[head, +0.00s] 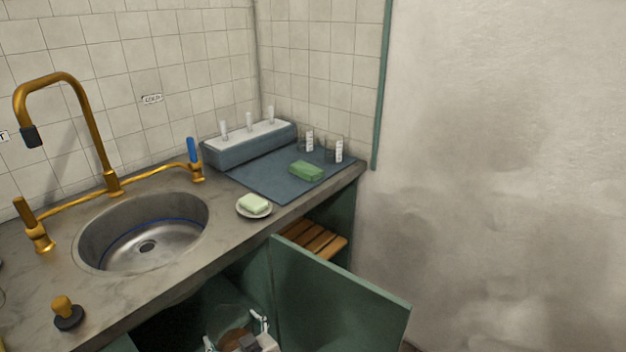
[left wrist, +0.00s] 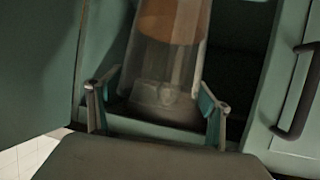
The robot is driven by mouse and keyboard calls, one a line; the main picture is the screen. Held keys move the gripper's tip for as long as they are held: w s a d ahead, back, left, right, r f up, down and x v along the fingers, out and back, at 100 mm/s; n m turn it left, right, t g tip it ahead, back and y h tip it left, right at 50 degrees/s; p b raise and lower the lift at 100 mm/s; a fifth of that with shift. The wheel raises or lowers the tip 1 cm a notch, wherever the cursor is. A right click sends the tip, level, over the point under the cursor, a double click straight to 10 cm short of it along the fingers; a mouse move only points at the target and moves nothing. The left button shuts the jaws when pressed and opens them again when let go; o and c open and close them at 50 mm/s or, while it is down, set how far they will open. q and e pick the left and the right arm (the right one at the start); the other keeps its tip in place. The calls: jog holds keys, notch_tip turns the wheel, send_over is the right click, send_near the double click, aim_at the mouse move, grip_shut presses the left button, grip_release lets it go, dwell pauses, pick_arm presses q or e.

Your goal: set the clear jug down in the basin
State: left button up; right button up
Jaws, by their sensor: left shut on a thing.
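The basin (head: 185,215) is a round steel sink with a blue line around its inside, set in the grey counter, and it looks empty. The clear jug (head: 232,314) is below the counter, in the open cupboard. It also shows in the left wrist view (left wrist: 160,62), see-through, with a brown-orange patch; I cannot tell whether that is its contents. My left gripper (head: 236,330) is shut on the jug, with one finger on each side in the left wrist view (left wrist: 156,100). The counter's edge hides part of the cupboard. My right gripper is not in view.
An open green cupboard door (head: 335,305) stands right of my gripper. The brass tap (head: 100,140) arches behind the basin. A soap dish (head: 254,212) is right of it, and a brass-knobbed stopper (head: 66,312) is in front. A blue mat (head: 262,182) holds a green sponge (head: 306,171).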

pick_arm(q)
jog(key=s+d+r+m+t+h, duration=0.1)
jog(key=s+d+r+m+h, duration=0.25)
jog(key=r, duration=0.35)
jog(key=s+d+r+m+t+h, duration=0.1)
jog(key=s+d+r+m+h, duration=0.15)
jog(key=d+r, duration=0.35)
jog(key=s+d+r+m+t+h, duration=0.1)
jog(key=s+d+r+m+h, duration=0.2)
jog(key=r, duration=0.6)
jog(key=w+a+r+p, duration=0.1)
jog(key=w+a+r, duration=0.1)
jog(key=a+r, duration=0.3)
jog(key=w+a+r+n+p, duration=0.1)
jog(key=w+a+r, duration=0.2)
jog(key=a+r, duration=0.3)
jog(key=w+a+r+p, duration=0.1)
jog(key=w+a+r, duration=0.1)
jog(key=a+r, duration=0.4)
notch_tip(320, 180, up, 2)
jog(key=shift+w+r+y, duration=0.25)
jog(key=shift+w+y, duration=0.1)
jog(key=shift+y, duration=0.05)
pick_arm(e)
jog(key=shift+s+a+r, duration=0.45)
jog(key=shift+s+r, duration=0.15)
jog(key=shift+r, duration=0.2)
pick_arm(q)
jog(key=shift+r, duration=0.15)
